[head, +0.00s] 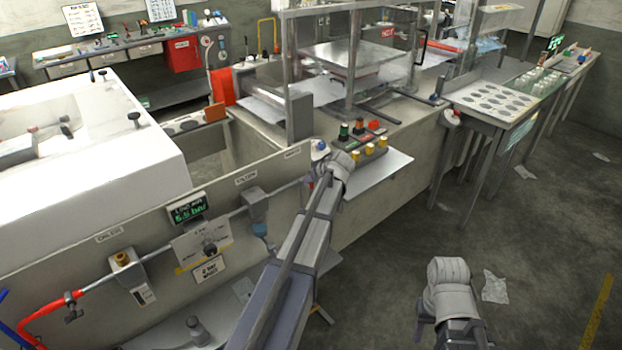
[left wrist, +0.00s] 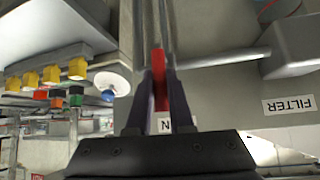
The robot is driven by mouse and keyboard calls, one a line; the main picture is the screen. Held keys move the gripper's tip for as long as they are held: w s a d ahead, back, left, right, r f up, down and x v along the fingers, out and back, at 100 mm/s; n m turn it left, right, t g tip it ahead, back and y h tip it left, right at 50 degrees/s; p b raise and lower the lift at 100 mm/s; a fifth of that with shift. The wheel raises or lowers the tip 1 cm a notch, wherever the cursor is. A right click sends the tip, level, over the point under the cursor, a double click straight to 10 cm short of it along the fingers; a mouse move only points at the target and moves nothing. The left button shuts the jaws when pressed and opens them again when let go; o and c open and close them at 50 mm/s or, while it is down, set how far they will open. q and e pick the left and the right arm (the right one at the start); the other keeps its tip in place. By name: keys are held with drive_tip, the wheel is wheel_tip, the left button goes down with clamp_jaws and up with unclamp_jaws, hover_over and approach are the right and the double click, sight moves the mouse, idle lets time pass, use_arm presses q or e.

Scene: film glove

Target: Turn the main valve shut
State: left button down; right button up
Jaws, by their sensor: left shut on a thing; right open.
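My left gripper (head: 322,175) is at the right end of the air panel, by the end of the pipe. In the left wrist view its two dark fingers (left wrist: 158,85) are shut on a narrow red valve handle (left wrist: 158,75). The handle runs up and down in that view, while the grey pipe (left wrist: 225,60) runs sideways.
Beside the left gripper are a white dome (head: 319,147) and a box with several yellow buttons (head: 370,149). The filter (head: 257,205) and a pressure display (head: 187,207) are on the panel to the left. Floor around the right arm is clear except for paper (head: 494,287).

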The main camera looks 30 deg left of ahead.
use_arm(q)
drive_tip(key=shift+f, duration=0.1)
idle(0.3)
drive_tip(key=c, duration=0.8)
unclamp_jaws()
drive_tip(key=p+v, duration=0.5)
drive_tip(key=v, duration=0.3)
drive_tip(key=shift+w, duration=0.1)
